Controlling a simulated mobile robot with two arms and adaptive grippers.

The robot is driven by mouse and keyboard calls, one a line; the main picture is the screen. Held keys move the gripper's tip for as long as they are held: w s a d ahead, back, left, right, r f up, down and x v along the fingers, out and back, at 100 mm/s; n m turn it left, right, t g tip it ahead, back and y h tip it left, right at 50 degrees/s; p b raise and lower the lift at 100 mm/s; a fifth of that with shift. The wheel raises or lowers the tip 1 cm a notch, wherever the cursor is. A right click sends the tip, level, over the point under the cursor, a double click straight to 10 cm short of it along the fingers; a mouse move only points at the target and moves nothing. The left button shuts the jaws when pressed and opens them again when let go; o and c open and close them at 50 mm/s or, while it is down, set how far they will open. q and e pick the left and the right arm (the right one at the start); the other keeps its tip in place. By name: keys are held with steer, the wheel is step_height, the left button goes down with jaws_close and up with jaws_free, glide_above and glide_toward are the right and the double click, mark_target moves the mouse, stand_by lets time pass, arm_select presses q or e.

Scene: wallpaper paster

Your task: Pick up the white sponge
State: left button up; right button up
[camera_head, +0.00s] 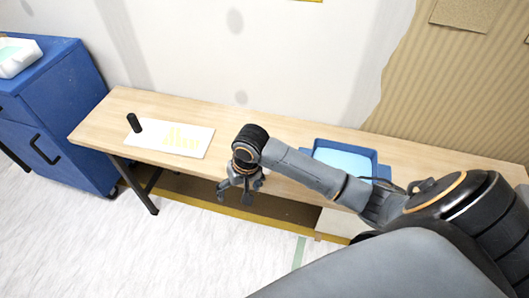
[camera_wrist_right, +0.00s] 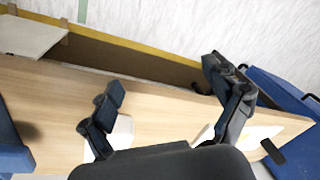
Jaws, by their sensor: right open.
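A white block (camera_wrist_right: 122,132), which looks like the white sponge, lies on the wooden table in the right wrist view, partly hidden behind one finger. I cannot make it out in the head view, where my right arm covers part of the table. My right gripper (camera_head: 241,194) hangs pointing down at the table's front edge in the head view. The sponge is beside one finger, not held. My left gripper is not in view.
The wooden table (camera_head: 105,118) stands against the wall. A white sheet with yellow marks (camera_head: 160,140) and a black cylinder (camera_head: 134,123) are on its left part. A blue tray (camera_head: 316,143) with light-blue contents is right of my gripper. A blue cabinet (camera_head: 55,95) stands left.

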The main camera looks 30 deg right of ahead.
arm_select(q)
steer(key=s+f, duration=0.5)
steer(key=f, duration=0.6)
arm_select(e)
steer(key=w+d+r+m+g+h, duration=0.1)
steer(key=w+d+r+m, duration=0.3)
steer(key=d+r, duration=0.3)
steer(key=w+d+r+m+g+h, duration=0.1)
steer(key=w+d+r+m, duration=0.3)
steer(key=d+r, duration=0.25)
step_height(320, 180, down, 8)
steer(key=b, duration=0.2)
steer(key=shift+s+r+b, duration=0.15)
steer(key=shift+r+b, duration=0.1)
steer(key=shift+b, duration=0.05)
steer(key=f, duration=0.1)
steer(key=f+b, duration=0.1)
steer(key=f, duration=0.3)
steer(key=shift+s+d, duration=0.15)
steer(key=shift+s, duration=0.1)
steer(key=shift+f+b, duration=0.3)
steer(key=shift+f, duration=0.1)
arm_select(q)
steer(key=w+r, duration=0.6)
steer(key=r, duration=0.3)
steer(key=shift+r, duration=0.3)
arm_select(e)
steer(key=c, duration=1.1)
